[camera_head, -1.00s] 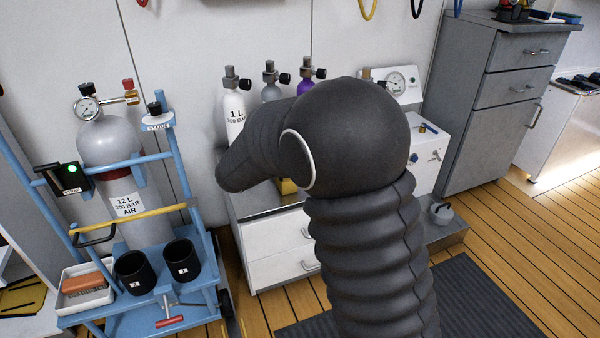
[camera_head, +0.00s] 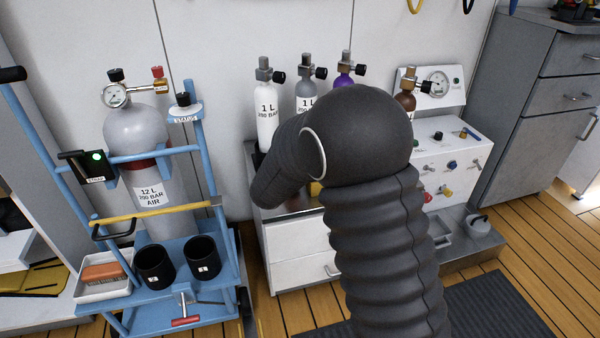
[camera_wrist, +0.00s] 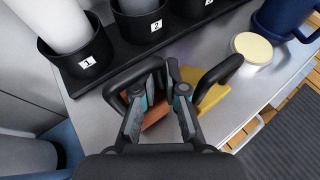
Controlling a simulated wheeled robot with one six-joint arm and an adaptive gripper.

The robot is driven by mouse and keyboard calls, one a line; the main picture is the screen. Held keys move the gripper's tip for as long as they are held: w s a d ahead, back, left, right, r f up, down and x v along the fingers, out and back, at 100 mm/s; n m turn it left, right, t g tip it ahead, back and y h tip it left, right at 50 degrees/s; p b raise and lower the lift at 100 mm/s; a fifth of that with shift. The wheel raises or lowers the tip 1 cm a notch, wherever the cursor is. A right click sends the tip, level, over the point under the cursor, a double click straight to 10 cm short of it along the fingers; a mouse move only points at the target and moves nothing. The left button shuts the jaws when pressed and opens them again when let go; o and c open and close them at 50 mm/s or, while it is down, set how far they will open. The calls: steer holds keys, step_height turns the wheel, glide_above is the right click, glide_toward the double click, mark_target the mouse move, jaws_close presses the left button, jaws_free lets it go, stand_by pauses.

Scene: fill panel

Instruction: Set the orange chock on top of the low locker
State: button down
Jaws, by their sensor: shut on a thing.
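The orange chock (camera_wrist: 156,114) shows in the wrist view, partly hidden by my fingers, with a black handle on its left side. My gripper (camera_wrist: 167,72) is shut on it, over the low locker's grey metal top (camera_wrist: 236,114). Whether the chock touches the top I cannot tell. A yellow chock (camera_wrist: 214,97) with a black handle stands close on the right. In the head view the low locker (camera_head: 300,242) has white drawers, and my arm hides my gripper and the orange chock.
A black rack (camera_wrist: 102,62) with numbered cups holds bottles behind my gripper. A pale-lidded pot (camera_wrist: 253,48) and a blue mug (camera_wrist: 285,18) stand at right. A blue trolley (camera_head: 215,262) with a gas cylinder (camera_head: 136,130) stands left of the locker. Bare top shows in front.

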steer(key=shift+f, duration=0.75)
steer(key=c, duration=1.5)
jaws_free()
